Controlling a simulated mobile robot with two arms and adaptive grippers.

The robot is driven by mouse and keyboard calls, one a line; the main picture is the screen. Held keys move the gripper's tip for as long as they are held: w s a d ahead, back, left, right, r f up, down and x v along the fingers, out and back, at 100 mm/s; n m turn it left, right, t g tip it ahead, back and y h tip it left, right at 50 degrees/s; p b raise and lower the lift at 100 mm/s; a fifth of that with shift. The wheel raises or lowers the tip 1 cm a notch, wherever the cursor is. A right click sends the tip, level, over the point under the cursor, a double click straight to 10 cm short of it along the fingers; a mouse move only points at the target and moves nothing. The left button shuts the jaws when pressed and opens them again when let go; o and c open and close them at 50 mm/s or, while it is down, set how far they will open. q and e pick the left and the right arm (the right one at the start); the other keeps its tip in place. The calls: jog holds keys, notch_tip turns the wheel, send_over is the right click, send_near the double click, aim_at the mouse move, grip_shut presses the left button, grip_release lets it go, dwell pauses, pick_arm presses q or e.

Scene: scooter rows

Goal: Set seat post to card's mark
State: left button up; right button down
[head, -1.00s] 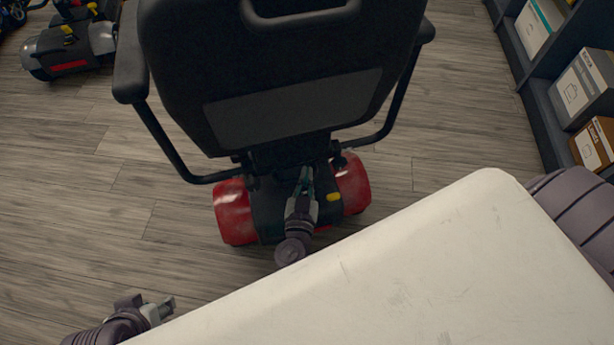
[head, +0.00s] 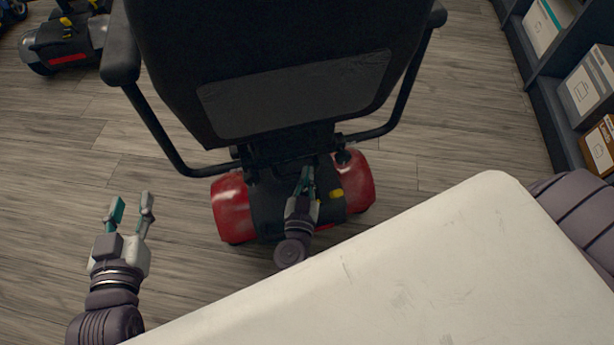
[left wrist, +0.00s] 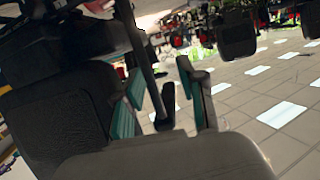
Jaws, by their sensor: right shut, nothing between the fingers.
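The scooter's black seat, with a grey rear panel (head: 295,98), fills the top middle of the head view. Below it are the red rear body parts (head: 234,208) on a black base. The seat post is mostly hidden under the seat and in shadow. My right gripper (head: 305,183) is shut and empty, pointing in under the seat at the rear of the base. My left gripper (head: 132,207) is open and empty, left of the scooter above the floor. In the left wrist view, its spread fingers (left wrist: 165,100) show beside the dark seat. I see no card or mark.
A pale slab (head: 430,270) covers the lower right foreground. Shelves with boxes (head: 585,88) stand at the right. Another scooter (head: 68,45) stands at the upper left. The left armrest (head: 120,60) juts out above my left gripper.

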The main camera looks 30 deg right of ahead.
pick_arm(q)
jog(key=shift+w+d+r, duration=0.1)
jog(key=shift+r, duration=0.2)
